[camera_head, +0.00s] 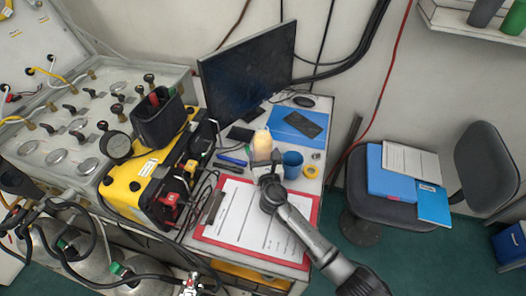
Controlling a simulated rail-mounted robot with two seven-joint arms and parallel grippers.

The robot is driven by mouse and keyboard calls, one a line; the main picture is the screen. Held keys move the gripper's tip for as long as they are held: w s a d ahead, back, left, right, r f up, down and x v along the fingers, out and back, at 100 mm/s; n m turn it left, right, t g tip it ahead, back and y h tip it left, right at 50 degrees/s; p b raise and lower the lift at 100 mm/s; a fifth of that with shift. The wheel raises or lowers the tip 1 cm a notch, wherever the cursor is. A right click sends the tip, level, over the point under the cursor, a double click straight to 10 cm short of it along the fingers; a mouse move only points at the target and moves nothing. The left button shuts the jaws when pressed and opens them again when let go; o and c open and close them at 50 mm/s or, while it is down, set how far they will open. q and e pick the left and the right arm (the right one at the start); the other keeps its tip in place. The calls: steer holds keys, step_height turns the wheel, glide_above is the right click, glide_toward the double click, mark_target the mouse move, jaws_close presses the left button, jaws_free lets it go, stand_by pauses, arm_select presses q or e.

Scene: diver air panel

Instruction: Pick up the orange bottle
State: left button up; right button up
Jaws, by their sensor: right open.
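The orange bottle (262,142) shows as a pale orange, rounded-top container standing upright on the small desk, just below the monitor. My right arm reaches in from the lower right over a clipboard. My right gripper (265,168) is open at the bottle's near side. Its fingers are small here, and I cannot tell whether they touch the bottle or stand around it. The bottle's lower part is partly hidden by the gripper. My left gripper is not in view.
A blue cup (292,165) stands close right of the bottle, with a yellow tape roll (311,172) beyond it. A red clipboard (246,222) lies in front. A black monitor (247,80) stands behind. A yellow-black case (150,180) is at left.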

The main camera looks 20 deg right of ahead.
steer(key=shift+w+d+b, duration=0.15)
steer(key=shift+w+d, duration=0.05)
steer(key=shift+w, duration=0.5)
steer(key=shift+w+d+b, duration=0.15)
steer(key=shift+w, duration=0.5)
steer(key=shift+c, duration=0.5)
steer(key=shift+r, duration=0.1)
steer(key=c, duration=0.9)
